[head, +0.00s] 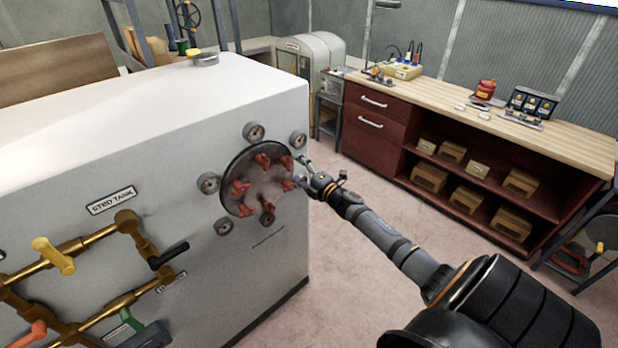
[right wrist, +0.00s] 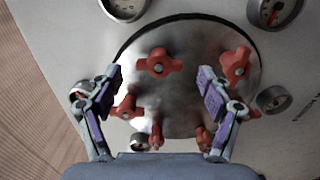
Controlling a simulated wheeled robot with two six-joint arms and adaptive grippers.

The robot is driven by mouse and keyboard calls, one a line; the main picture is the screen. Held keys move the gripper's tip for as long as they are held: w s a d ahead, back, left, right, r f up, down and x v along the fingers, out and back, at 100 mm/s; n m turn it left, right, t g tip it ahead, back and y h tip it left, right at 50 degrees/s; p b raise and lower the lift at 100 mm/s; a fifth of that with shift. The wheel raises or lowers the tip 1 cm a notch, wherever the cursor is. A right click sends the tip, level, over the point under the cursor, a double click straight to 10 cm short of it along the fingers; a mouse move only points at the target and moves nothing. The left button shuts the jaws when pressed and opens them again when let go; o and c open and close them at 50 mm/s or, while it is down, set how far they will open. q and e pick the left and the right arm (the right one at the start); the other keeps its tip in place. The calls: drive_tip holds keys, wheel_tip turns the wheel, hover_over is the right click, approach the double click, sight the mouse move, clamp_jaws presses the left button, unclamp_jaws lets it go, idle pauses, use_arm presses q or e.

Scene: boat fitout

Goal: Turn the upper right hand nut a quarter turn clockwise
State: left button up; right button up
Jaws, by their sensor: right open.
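A round grey plate (head: 258,196) with several red wing nuts is set in the side of the white tank. The upper right nut (head: 286,162) is on the plate's upper right part in the head view. My right gripper (head: 303,173) is just in front of the plate's right side. In the right wrist view my right gripper (right wrist: 159,82) is open, its two fingers well apart. One red nut (right wrist: 158,63) shows between and slightly beyond the fingertips, not visibly gripped. I cannot tell for sure whether it is the upper right one. My left gripper is not in view.
Several gauges, such as one above the plate (head: 254,131), surround it. Brass pipes with coloured valve handles (head: 54,256) stick out from the tank (head: 190,95) at left. A wooden-topped workbench (head: 450,95) stands behind at right. The floor between is clear.

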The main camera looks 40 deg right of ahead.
drive_tip(key=s, duration=0.7)
drive_tip(key=shift+s+d, duration=0.15)
drive_tip(key=shift+d, duration=0.1)
idle(0.4)
drive_tip(key=s+d+f+m+g+h+b, duration=0.1)
drive_tip(key=s+f+m+g, duration=0.3)
drive_tip(key=f, duration=0.7)
drive_tip(key=s+d+f+m+g+h, duration=0.1)
drive_tip(key=s+f+m+h, duration=0.15)
drive_tip(key=s+f, duration=0.65)
drive_tip(key=s+d+f+m+g+b, duration=0.1)
drive_tip(key=s+f+m+g, duration=0.25)
drive_tip(key=f, duration=1.05)
drive_tip(key=s+a+f+m+g, duration=0.2)
drive_tip(key=s+a+f, duration=0.4)
drive_tip(key=s, duration=0.4)
drive_tip(key=s+a+f+m+g+y+b, duration=0.1)
drive_tip(key=s+a+f+m+g, duration=0.2)
drive_tip(key=s+a+f, duration=0.3)
drive_tip(key=s+a+f+m+g, duration=0.3)
drive_tip(key=s+a+f, duration=0.2)
drive_tip(key=s+f, duration=0.4)
drive_tip(key=s, duration=0.5)
drive_tip(key=shift+a+f+m, duration=0.4)
